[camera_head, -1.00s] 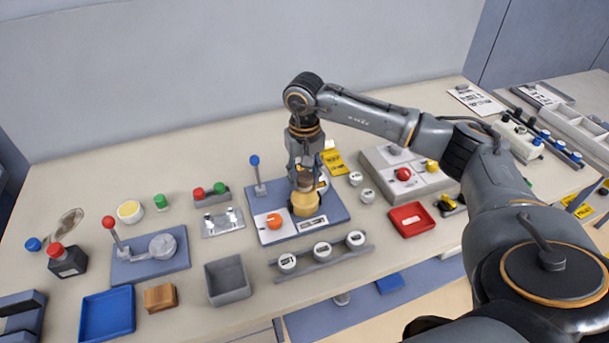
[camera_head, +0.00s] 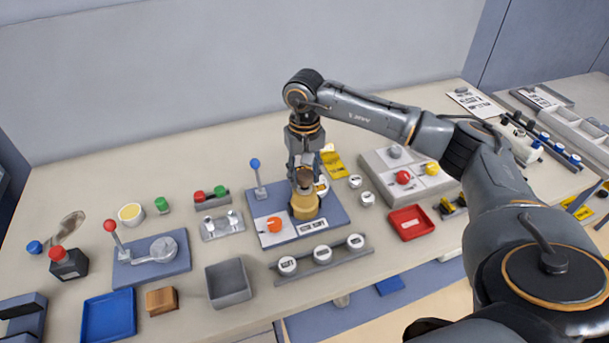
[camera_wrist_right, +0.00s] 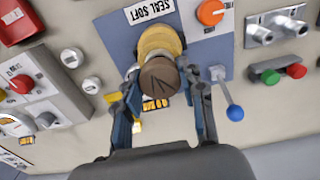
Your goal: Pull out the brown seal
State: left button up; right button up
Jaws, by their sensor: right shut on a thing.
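The brown seal (camera_head: 304,178) is a short round brown plug at the top of a yellow round holder (camera_head: 304,206). The holder stands on a blue-grey plate (camera_head: 331,207) near the middle of the table. In the right wrist view the brown seal (camera_wrist_right: 160,80) lies between the fingers, in line with the yellow holder (camera_wrist_right: 158,40). My right gripper (camera_head: 304,170) comes from above and is shut on the seal; it also shows in the right wrist view (camera_wrist_right: 163,76). I cannot tell whether the seal still sits in the holder. My left gripper is not in view.
The plate also carries an orange knob (camera_head: 274,224), a "SEAL SOFT" label (camera_head: 311,227) and a blue-tipped lever (camera_head: 255,164). A rack of white caps (camera_head: 321,254), a grey bin (camera_head: 229,282) and a red tray (camera_head: 411,222) stand around it. Bare table lies behind the plate.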

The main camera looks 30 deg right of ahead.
aim_at(304, 174)
jog(key=shift+r+p, duration=0.7)
jog(key=shift+r, duration=1)
